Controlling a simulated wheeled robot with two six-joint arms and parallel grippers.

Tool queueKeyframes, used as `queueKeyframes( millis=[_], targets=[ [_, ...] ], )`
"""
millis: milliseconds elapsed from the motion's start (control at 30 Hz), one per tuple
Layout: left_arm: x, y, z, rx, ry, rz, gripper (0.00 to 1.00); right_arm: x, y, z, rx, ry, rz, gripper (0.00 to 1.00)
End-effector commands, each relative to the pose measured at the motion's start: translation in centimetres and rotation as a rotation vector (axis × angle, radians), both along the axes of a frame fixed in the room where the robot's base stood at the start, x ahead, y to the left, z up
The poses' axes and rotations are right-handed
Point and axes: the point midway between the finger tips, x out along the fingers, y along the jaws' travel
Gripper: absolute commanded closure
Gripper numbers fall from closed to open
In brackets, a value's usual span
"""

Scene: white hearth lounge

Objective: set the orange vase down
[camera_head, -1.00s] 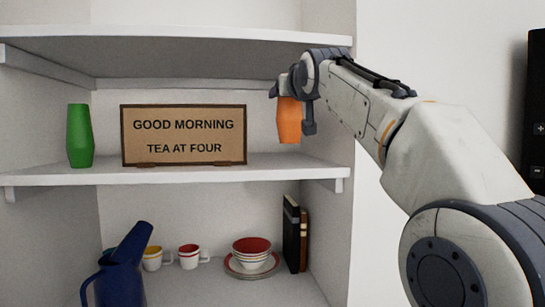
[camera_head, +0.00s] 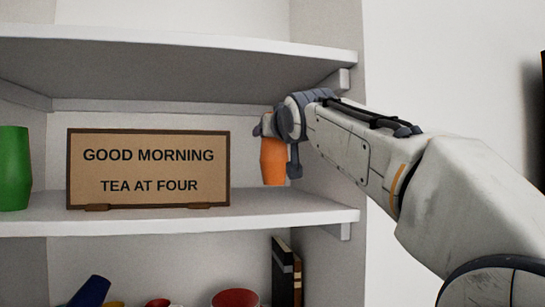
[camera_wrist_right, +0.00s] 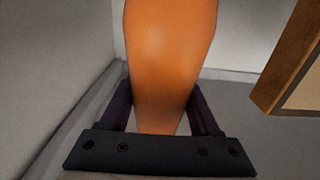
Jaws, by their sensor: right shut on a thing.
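The orange vase (camera_head: 273,163) is upright in the camera_head view, at the right end of the middle shelf (camera_head: 280,212). My right gripper (camera_head: 276,140) is shut on it from the right. The vase's base appears close to the shelf's surface, but I cannot tell whether it touches. In the right wrist view the vase (camera_wrist_right: 168,55) stands between the two dark fingers of the gripper (camera_wrist_right: 160,110); its far end is cut off by the frame's top. My left gripper is not in view.
A framed sign (camera_head: 148,168) stands left of the vase, with a gap between; its edge shows in the wrist view (camera_wrist_right: 288,70). A green vase (camera_head: 14,168) is farther left. The upper shelf (camera_head: 180,45) is overhead. Dark books (camera_head: 283,270) and a red bowl (camera_head: 236,298) are below.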

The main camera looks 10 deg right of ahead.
Motion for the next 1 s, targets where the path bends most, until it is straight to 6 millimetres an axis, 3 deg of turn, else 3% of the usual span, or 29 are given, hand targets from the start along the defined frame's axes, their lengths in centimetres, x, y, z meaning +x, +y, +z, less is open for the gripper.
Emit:
queueKeyframes(
  millis=[333, 733, 767, 800, 833, 1000],
  targets=[
    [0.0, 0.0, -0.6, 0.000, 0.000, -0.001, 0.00, -0.1, -0.2, -3.6, 0.000, -0.002, -0.001, 1.00],
    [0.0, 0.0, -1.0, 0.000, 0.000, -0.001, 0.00, -0.1, -0.3, -4.2, 0.000, -0.003, -0.003, 1.00],
    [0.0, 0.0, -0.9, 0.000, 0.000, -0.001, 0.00, -0.1, -0.4, -4.1, 0.000, -0.001, -0.004, 0.30],
    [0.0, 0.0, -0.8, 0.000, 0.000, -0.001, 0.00, -0.1, -0.3, -4.1, 0.000, -0.001, -0.004, 0.14],
    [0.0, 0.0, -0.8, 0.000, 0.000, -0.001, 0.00, -0.1, -0.3, -4.1, 0.000, 0.000, -0.004, 0.07],
    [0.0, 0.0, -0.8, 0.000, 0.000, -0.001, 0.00, -0.1, -0.3, -4.1, 0.000, 0.000, -0.004, 0.07]
  ],
)
